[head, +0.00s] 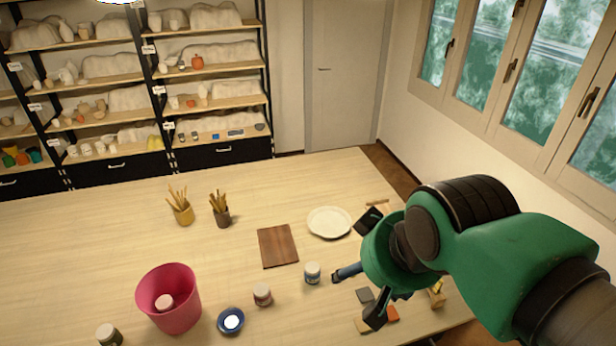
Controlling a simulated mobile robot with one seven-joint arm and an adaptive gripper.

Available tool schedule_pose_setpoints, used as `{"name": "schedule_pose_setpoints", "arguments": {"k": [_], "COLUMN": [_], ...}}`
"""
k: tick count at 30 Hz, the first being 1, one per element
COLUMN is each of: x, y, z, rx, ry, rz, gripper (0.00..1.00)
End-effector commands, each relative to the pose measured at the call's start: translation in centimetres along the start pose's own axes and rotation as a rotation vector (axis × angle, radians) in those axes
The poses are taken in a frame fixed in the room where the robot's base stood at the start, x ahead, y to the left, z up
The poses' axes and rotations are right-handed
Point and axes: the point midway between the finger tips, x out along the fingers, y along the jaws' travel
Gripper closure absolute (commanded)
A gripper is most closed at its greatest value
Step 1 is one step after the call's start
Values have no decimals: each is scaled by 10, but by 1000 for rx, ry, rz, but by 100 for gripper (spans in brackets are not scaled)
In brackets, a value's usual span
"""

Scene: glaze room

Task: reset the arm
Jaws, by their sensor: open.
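My green and black arm reaches in from the right side of the head view. My gripper (372,268) is over the right part of the wooden table (90,235). Its dark fingers are spread wide apart, and I see nothing held between them. The arm hides part of the table's right side.
Near the gripper are a white plate (329,222), brown board (278,246), blue-labelled jar (312,273) and small tiles (364,295). A pink bucket (185,318), blue bowl (231,321) and two tool cups (183,213) stand further left.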

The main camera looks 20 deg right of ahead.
Motion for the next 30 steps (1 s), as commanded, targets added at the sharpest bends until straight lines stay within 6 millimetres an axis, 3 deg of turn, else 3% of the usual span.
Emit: {"name": "schedule_pose_setpoints", "arguments": {"k": [8,24,30], "x": [34,121,141], "y": [0,0,0], "z": [18,65,75], "rx": [0,0,0], "ry": [0,0,0], "rz": [0,0,0], "gripper": [28,28,28]}}
